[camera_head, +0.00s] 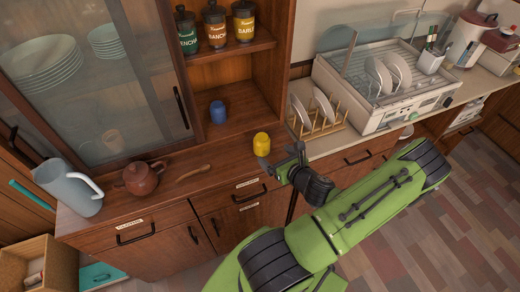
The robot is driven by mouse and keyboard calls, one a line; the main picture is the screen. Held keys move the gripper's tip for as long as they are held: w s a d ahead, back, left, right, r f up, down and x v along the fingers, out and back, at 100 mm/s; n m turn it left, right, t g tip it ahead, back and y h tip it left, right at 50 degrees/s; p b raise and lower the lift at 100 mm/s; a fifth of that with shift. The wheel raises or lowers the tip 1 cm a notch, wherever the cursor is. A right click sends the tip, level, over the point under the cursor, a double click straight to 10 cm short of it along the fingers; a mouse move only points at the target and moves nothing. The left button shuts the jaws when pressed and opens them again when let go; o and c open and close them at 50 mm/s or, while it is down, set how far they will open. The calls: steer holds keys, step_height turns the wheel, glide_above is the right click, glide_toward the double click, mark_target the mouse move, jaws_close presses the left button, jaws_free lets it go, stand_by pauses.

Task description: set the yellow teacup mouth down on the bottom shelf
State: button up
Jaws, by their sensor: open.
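The yellow teacup (261,144) stands upright or inverted on the wooden cabinet top, near its right front edge; its top looks rounded, but it is too small to be sure which way the mouth faces. My gripper (279,158) is open, just right of and in front of the teacup, with one finger close to its lower side. I cannot tell whether they touch. The bottom shelf (246,106) is the open niche behind the teacup. A blue cup (218,112) stands at its left.
Labelled jars (215,27) stand on the shelf above. A plate rack (318,123) and dish dryer (385,85) stand right. The niche is clear right of the blue cup.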

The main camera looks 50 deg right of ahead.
mark_target(265, 147)
steer(key=b, duration=0.1)
steer(key=w+f+b, duration=0.1)
steer(key=shift+w+d+f+b, duration=0.25)
steer(key=shift+d+f+b, duration=0.05)
steer(key=x, duration=0.8)
steer(key=shift+w+d+r+b, duration=0.1)
steer(key=shift+w+d+b, duration=0.2)
steer(key=shift+b, duration=0.1)
steer(key=shift+s+a, duration=0.1)
steer(key=shift+c, duration=0.2)
steer(key=shift+r, duration=0.15)
steer(key=c, duration=1.2)
